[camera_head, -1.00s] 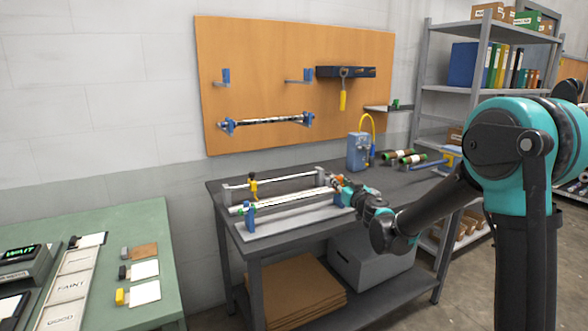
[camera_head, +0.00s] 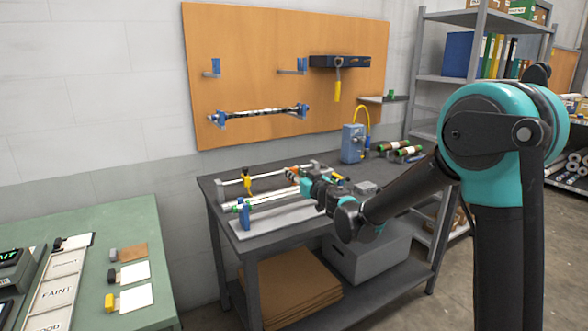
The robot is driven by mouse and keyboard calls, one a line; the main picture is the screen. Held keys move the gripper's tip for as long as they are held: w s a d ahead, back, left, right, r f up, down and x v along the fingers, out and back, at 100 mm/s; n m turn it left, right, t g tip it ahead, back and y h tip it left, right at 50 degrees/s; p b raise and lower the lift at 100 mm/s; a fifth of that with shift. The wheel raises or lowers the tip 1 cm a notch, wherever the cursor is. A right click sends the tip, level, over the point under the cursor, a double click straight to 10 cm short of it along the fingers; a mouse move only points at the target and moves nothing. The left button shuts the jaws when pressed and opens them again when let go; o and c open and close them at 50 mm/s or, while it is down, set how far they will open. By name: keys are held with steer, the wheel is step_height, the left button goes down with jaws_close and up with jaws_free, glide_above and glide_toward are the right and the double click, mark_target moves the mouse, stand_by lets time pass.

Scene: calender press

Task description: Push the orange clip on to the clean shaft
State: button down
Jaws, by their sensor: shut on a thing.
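My gripper (camera_head: 301,179) reaches over the bench from the right, at the right part of the shaft fixture. It is shut on a small orange piece, the orange clip (camera_head: 292,173), which shows at its fingertips. A pale, clean-looking shaft (camera_head: 268,197) lies level in the fixture on the bench, its left end by a blue post (camera_head: 245,218). My gripper hides its right end. The clip is too small to tell whether it touches the shaft.
A rail (camera_head: 275,177) with a yellow clamp (camera_head: 247,181) runs behind the shaft. A blue box (camera_head: 353,143) with a yellow hose and green-ended rollers (camera_head: 393,147) stand at the bench's back right. A dark-marked shaft (camera_head: 258,112) hangs on the orange board (camera_head: 240,60).

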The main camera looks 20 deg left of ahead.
mark_target(294, 184)
steer(key=shift+f, duration=2.15)
steer(key=c, duration=1.9)
jaws_free()
jaws_close()
steer(key=shift+f, duration=0.4)
